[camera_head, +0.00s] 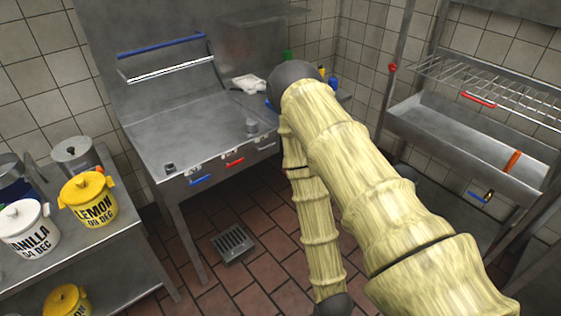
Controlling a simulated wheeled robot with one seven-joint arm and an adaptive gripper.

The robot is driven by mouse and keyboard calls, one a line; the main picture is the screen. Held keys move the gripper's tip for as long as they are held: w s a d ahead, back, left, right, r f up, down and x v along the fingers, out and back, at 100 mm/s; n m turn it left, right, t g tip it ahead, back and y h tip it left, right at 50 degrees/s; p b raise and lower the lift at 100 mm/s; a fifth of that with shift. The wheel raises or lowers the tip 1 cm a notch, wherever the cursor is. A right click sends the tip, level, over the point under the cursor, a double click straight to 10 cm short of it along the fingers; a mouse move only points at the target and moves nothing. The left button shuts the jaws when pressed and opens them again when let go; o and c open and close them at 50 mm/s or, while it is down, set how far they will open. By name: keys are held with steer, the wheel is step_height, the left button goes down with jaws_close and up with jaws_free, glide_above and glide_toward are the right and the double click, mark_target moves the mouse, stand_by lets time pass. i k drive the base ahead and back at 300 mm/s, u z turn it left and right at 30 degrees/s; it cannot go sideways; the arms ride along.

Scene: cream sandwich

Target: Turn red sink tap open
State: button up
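A steel unit (215,125) stands against the back wall, with a red handle (235,162) and a blue handle (200,180) on its front edge. A deep steel trough (455,140) stands at the right, with a red lever (478,98) at the rack above it, an orange-red handle (512,162) at its front and a blue lever (478,198) below. I cannot tell which red part is the sink tap, or whether it is open. My arm rises from the lower right, bends near the middle, and runs down to the bottom edge. My gripper is not in view.
A steel table (120,235) at the left holds a yellow lemon pot (88,198) and a white vanilla pot (28,228). A floor drain (233,243) lies in the red tiles. Open floor lies between the table and my arm. A wire rack (500,88) spans above the trough.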

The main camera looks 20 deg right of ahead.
mark_target(228, 166)
steer(key=z, duration=1.6)
steer(key=i, duration=0.9)
steer(key=u, duration=1.7)
